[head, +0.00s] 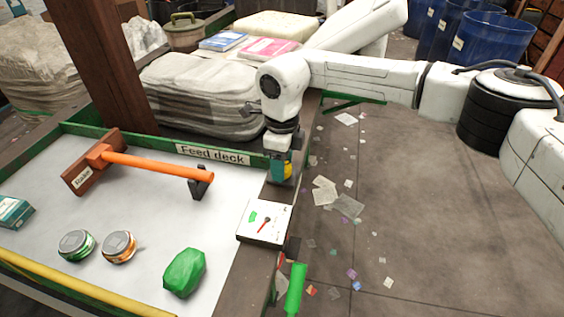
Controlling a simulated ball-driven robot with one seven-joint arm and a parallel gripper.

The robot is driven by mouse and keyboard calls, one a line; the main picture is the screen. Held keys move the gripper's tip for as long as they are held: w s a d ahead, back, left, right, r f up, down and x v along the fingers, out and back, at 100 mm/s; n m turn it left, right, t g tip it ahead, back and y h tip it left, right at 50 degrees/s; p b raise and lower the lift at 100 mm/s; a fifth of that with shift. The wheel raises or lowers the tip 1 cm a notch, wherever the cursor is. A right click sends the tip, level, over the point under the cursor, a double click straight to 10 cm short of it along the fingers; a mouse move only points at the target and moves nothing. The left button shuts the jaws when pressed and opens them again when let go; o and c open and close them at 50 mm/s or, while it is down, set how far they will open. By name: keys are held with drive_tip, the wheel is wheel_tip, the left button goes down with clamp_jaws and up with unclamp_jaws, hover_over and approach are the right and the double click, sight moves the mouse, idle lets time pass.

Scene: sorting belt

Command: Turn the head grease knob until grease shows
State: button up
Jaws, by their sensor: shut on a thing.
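My gripper (281,170) points down at the right rail of the feed deck, beyond the gauge. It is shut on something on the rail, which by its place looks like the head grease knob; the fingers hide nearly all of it. Yellow and teal patches show at the fingers, and a dark part sits just below them. I cannot make out any grease there. A white gauge panel (252,233) with a red needle and a green mark lies on the same rail, nearer to me. The needle points away from the green mark.
The feed deck (140,205) holds an orange-handled rake (155,165), two round tins (76,244) (119,247), a green lump (184,272) and a teal box (13,212). A green lever (295,290) sticks out beside the rail. Scraps litter the otherwise open floor at right.

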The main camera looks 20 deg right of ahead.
drive_tip(key=o, duration=1)
drive_tip(key=shift+o, duration=0.2)
drive_tip(key=shift+r, duration=0.15)
wheel_tip(320, 180, up, 10)
drive_tip(key=b, duration=0.1)
drive_tip(key=shift+r, duration=0.25)
